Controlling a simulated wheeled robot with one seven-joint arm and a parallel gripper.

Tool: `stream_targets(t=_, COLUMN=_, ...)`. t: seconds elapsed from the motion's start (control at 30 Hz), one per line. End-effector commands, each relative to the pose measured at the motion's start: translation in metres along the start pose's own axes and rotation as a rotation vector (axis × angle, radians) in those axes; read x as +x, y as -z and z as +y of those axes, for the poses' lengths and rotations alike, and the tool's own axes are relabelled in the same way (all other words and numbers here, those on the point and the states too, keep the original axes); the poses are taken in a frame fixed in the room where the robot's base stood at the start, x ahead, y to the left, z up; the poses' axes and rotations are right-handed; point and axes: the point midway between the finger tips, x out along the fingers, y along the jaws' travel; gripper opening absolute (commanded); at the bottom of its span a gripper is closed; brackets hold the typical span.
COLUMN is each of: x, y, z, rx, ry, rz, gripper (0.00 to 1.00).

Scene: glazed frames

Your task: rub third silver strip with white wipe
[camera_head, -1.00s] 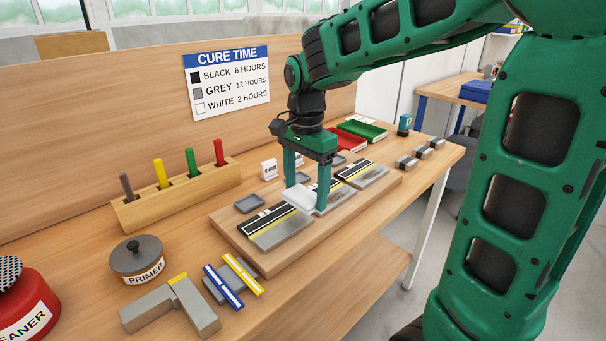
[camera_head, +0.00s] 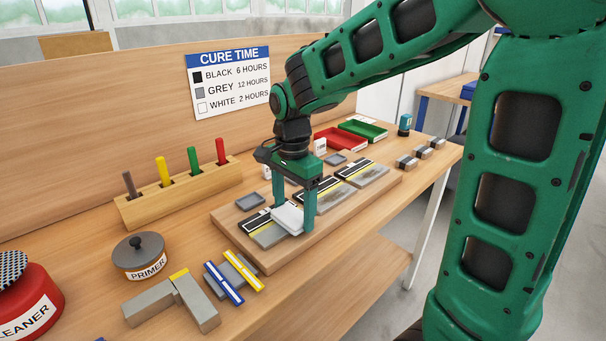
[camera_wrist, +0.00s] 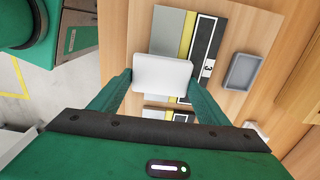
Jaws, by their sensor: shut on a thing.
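My gripper (camera_head: 292,214) is shut on the white wipe (camera_head: 286,219), a flat white pad. The wipe also shows between my fingers in the wrist view (camera_wrist: 162,76). The wipe is over the nearest panel, marked 3, and covers part of its silver strip (camera_head: 266,238); I cannot tell whether it touches. In the wrist view, bare silver strip (camera_wrist: 170,30) shows beyond the wipe, beside a yellow line and a black band (camera_wrist: 204,45). The middle silver strip (camera_head: 328,194) and the far silver strip (camera_head: 370,174) look smudged.
The panels lie on a wooden board (camera_head: 270,262) with small grey trays, one (camera_wrist: 243,71) beside panel 3. A primer pot (camera_head: 140,258), a grey angle block (camera_head: 170,300) and a rack of coloured sticks (camera_head: 180,198) stand left. Red (camera_head: 338,140) and green (camera_head: 364,131) trays are behind.

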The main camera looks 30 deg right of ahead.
Motion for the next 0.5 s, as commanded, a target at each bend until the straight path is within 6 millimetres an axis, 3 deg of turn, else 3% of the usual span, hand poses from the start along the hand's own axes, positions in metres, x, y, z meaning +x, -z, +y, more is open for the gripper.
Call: stream_targets(t=0.5, x=0.000, y=0.026, z=0.005, rx=-0.013, ry=-0.001, rz=0.000, gripper=0.48)
